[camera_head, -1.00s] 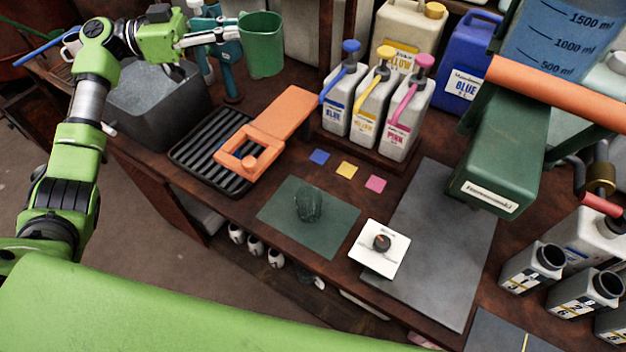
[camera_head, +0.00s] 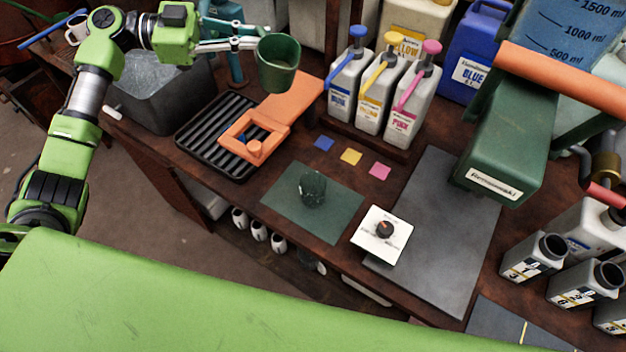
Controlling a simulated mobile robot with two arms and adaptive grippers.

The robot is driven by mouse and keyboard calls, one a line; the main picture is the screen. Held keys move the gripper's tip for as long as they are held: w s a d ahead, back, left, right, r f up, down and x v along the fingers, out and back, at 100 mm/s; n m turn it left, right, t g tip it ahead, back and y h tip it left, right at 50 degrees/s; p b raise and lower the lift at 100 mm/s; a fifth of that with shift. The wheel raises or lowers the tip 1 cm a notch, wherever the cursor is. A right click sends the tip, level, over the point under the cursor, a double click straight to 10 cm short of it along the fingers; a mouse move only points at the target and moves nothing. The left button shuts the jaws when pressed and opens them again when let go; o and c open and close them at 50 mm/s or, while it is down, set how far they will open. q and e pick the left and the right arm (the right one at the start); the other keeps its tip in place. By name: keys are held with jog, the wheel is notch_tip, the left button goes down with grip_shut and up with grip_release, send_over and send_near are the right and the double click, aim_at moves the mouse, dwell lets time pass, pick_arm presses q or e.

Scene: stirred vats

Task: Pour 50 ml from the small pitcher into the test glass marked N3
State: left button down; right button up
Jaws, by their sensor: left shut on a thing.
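My left gripper (camera_head: 255,44) comes in from the upper left and is shut on the small green pitcher (camera_head: 278,67). A dark green, see-through glass (camera_head: 312,189) stands on the green mat (camera_head: 285,214), apart from the pitcher. No N3 mark can be read on it. My right gripper is not in view.
An orange stand (camera_head: 290,95) lies partly over a black ribbed rack (camera_head: 196,142). Blue, yellow and pink pump bottles (camera_head: 407,109) stand behind. A green machine (camera_head: 500,150) and numbered canisters (camera_head: 533,259) crowd the right.

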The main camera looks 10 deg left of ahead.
aim_at(274, 69)
pick_arm(q)
jog(key=shift+s+d+f+m+t+y+p, duration=0.1)
jog(key=shift+s+d+f+m+y+p, duration=0.25)
jog(key=shift+s+d+f+m+p, duration=0.35)
jog(key=shift+s+d+f+m+t+y+p, duration=0.1)
jog(key=shift+s+d+f+m+y+p, duration=0.3)
jog(key=shift+f, duration=0.55)
jog(key=shift+s+d+f+m+t+y+p, duration=0.1)
jog(key=shift+s+d+f+m+y+p, duration=0.35)
jog(key=shift+d+f+p, duration=0.3)
jog(key=shift+s+d+m+y+p, duration=0.3)
jog(key=shift+s+m+p, duration=0.1)
jog(key=shift+p, duration=0.6)
jog(key=shift+s+d+r+p, duration=0.1)
jog(key=shift+p, duration=0.5)
jog(key=shift+d+r+m+t+y+p, duration=0.2)
jog(key=shift+r+m+t+y+p, duration=0.3)
jog(key=shift+p, duration=0.95)
jog(key=shift+w+a+p, duration=0.15)
jog(key=shift+w+p, duration=0.1)
jog(key=shift+p, duration=0.1)
jog(key=shift+a+m+p, duration=0.1)
jog(key=shift+m+p, duration=0.15)
jog(key=shift+p, duration=0.3)
